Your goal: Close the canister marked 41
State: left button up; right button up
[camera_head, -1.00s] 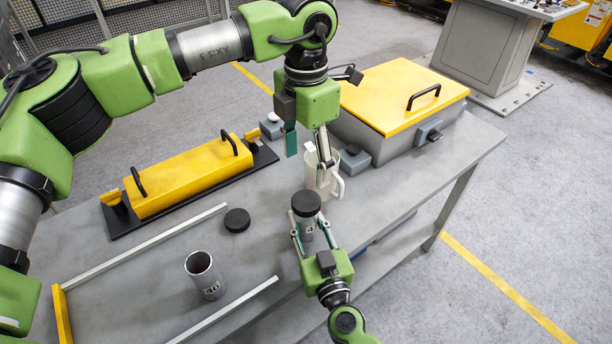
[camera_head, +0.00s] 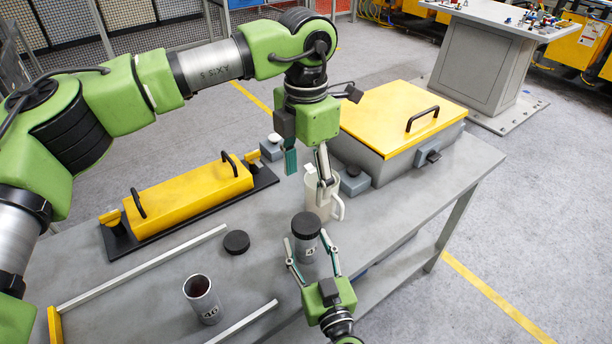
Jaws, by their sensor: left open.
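A grey canister (camera_head: 306,252) with a label on which only a 4 is clear stands upright on the table, its second digit unreadable. A black lid (camera_head: 306,225) sits on its top. My right gripper (camera_head: 306,240) comes in from the front, its fingers spread on either side of this canister, and looks open. An open grey canister marked 40 (camera_head: 205,305) stands at the front left. A loose black lid (camera_head: 236,242) lies flat on the table behind it.
A white jug (camera_head: 335,207) stands close behind the lidded canister. A yellow-topped grey box (camera_head: 400,115) is at the back right. A yellow handled case (camera_head: 190,197) lies at the back left. Two pale rails (camera_head: 145,268) run across the table's left part.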

jog(key=v, duration=1.1)
jog(key=shift+r, duration=0.1)
